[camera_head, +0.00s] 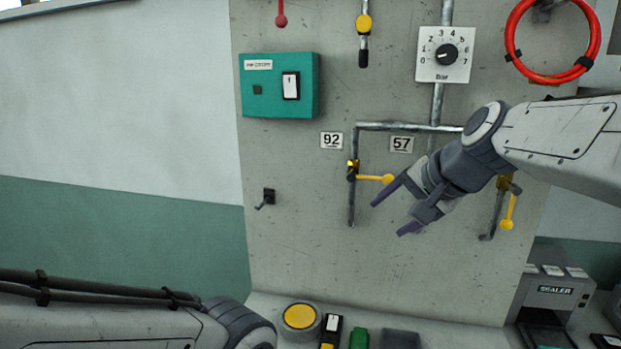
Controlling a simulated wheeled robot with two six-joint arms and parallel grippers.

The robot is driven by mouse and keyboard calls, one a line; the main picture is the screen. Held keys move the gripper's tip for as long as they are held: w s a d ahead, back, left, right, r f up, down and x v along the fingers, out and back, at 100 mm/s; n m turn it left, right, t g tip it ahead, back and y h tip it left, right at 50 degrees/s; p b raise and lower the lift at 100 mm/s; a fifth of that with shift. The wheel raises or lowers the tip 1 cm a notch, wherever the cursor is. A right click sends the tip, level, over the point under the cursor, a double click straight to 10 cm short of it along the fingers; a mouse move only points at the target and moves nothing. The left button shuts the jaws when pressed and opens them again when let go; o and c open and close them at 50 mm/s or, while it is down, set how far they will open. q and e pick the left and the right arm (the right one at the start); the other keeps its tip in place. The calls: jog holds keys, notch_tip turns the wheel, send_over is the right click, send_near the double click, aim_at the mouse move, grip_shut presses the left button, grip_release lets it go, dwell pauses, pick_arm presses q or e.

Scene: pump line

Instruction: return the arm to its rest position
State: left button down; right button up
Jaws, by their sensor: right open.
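My right arm comes in from the right, and my right gripper (390,212) is in front of the pipe panel with its fingers apart and nothing between them. Its upper fingertip is close to the yellow handle (374,178) of the left valve; I cannot tell whether they touch. That handle points sideways to the right. My left arm (110,322) lies low across the bottom left. Its gripper is out of the frame.
The grey panel (290,230) carries a teal switch box (268,86), a dial (446,54) and a second valve with a yellow handle (509,212) hanging down. A red hose coil (515,45) hangs upper right. A yellow button (299,316) and a sealer (551,290) stand below.

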jog(key=s+a+f+n+g, duration=0.3)
jog(key=s+a+f+n, duration=0.2)
jog(key=s+a+f, duration=0.35)
jog(key=s+f+n+g+h, duration=0.1)
jog(key=s+f+n+g, duration=0.1)
jog(key=s+f+n, duration=0.3)
jog(key=s+a+f+n+g+h, duration=0.1)
jog(key=s+f+n, duration=0.4)
jog(key=s, duration=0.8)
notch_tip(320, 180, down, 3)
jog(key=shift+s+a+f+n+g+h+b, duration=0.1)
jog(key=shift+s+a+n+g+h+b, duration=0.25)
jog(key=shift+g, duration=0.55)
dwell(2.9)
